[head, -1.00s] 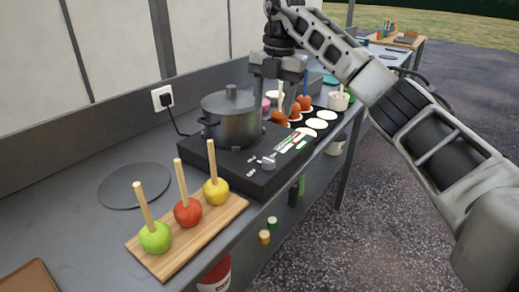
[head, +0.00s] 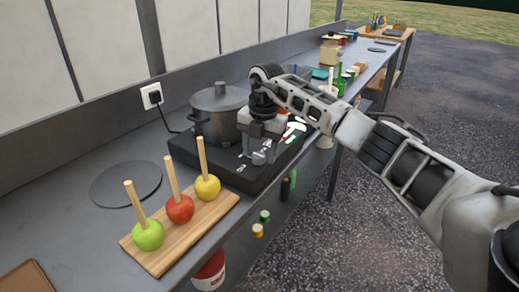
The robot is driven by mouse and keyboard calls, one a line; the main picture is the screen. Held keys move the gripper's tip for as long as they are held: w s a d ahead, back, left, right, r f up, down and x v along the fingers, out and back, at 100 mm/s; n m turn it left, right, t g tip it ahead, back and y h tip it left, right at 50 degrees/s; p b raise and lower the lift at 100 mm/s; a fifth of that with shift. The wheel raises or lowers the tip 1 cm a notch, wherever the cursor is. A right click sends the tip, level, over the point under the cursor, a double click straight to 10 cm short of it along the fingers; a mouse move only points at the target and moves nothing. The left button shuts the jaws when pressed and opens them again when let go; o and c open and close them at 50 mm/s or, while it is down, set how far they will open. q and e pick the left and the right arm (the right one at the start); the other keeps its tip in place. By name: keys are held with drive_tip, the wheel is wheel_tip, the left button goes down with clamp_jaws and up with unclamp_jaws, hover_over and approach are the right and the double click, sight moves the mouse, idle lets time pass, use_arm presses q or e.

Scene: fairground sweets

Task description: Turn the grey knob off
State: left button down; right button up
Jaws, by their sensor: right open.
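The black hob (head: 218,172) stands on the grey counter with a lidded grey pot (head: 217,112) on it. The small grey knob (head: 258,158) is on the hob's top near the front edge, partly covered by my right gripper. White lettering beside the knob is too small to read surely, and I cannot tell which way the knob points. My right gripper (head: 263,152) points down at the knob with its open fingers around or just above it; contact cannot be made out. My left gripper is out of view.
A wooden board (head: 190,234) with green, red and yellow apples on sticks lies in front of the hob. A dark round mat (head: 126,184) lies to the left. A cord runs from the hob to a wall socket (head: 152,96). More sweets stand behind my right arm.

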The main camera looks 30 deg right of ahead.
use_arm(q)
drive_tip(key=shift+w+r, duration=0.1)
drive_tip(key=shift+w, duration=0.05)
use_arm(e)
drive_tip(key=shift+f, duration=0.15)
drive_tip(key=c, duration=1)
drive_tip(key=shift+o, duration=0.2)
